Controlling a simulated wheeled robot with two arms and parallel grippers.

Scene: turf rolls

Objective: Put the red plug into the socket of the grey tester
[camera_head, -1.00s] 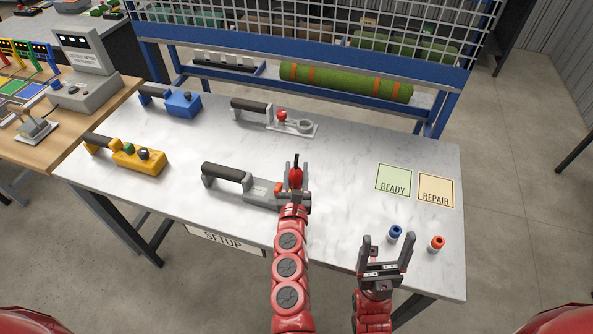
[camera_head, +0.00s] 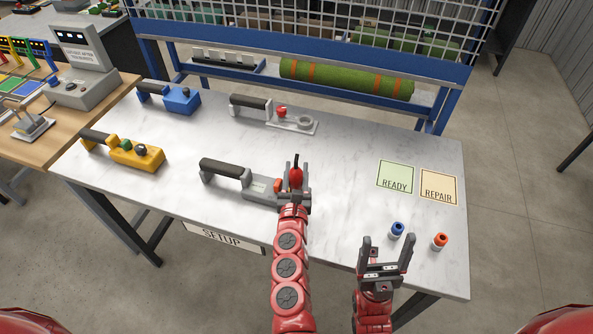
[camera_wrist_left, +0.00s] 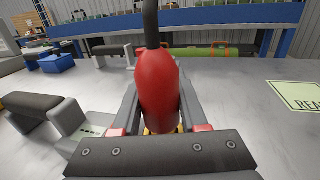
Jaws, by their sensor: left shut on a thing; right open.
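The red plug (camera_head: 296,178) is upright in my left gripper (camera_head: 294,194), its black cable end pointing up. It also fills the middle of the left wrist view (camera_wrist_left: 158,95), between the two fingers. The grey tester (camera_head: 232,183) with its black handle lies on the table just left of the plug, and its right end is partly covered by my left gripper. I cannot see the socket or whether the plug's lower end is in it. My right gripper (camera_head: 386,252) is open and empty near the front edge.
Blue (camera_head: 182,101) and yellow (camera_head: 137,153) handled devices stand at the left. A white-based device with a red knob (camera_head: 290,120) stands behind. READY (camera_head: 395,177) and REPAIR (camera_head: 438,187) cards lie right. Blue (camera_head: 397,230) and orange (camera_head: 440,241) topped pieces stand near my right gripper.

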